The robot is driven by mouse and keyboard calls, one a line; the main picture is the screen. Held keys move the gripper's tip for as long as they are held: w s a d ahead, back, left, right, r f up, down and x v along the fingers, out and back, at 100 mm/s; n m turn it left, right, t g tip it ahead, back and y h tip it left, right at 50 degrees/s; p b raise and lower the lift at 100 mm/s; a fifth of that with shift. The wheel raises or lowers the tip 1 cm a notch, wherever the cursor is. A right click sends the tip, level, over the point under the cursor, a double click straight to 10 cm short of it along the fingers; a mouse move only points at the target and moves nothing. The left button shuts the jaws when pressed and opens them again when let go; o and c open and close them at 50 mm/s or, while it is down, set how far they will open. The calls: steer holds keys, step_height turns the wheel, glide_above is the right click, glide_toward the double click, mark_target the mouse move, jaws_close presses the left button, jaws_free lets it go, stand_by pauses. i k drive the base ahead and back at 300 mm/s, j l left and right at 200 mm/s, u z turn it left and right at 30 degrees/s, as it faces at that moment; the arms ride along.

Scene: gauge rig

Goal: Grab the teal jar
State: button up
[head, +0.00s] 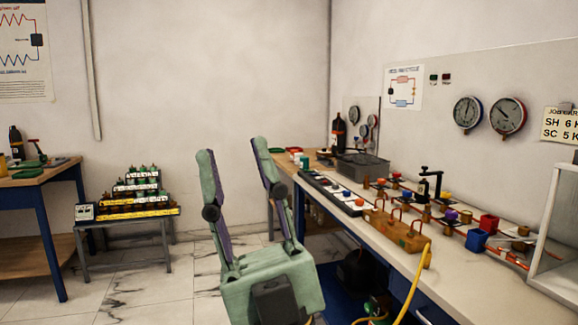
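My gripper (233,150) is pale green with dark finger pads and stands upright in the middle of the head view. Its two fingers are apart, with only wall and floor showing between them.
A long workbench (465,287) on the right holds several valves, a brown block (398,232), a blue cup (477,240) and a red cup (489,223). A yellow hose (412,285) hangs over its front edge. A low stand (124,222) with stepped racks and another table (40,178) are left.

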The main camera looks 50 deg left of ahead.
mark_target(305, 161)
steer(key=u, duration=1.55)
steer(key=i+j+u, duration=0.4)
steer(key=i, duration=0.4)
steer(key=i+u, duration=0.4)
steer(key=i, duration=0.4)
steer(key=i+z, duration=0.15)
steer(key=i, duration=0.35)
steer(key=i+j+z, duration=0.1)
steer(key=i, duration=0.35)
steer(key=i+j+z, duration=0.15)
steer(key=i, duration=0.35)
steer(key=i+j+z, duration=0.15)
steer(key=i+z, duration=0.2)
steer(key=i+j+z, duration=0.15)
steer(key=z, duration=0.25)
steer(key=i+j+z, duration=0.6)
steer(key=j+z, duration=0.2)
steer(key=j, duration=0.2)
steer(key=i+j+z, duration=0.25)
steer(key=j+z, duration=0.2)
steer(key=j, duration=0.3)
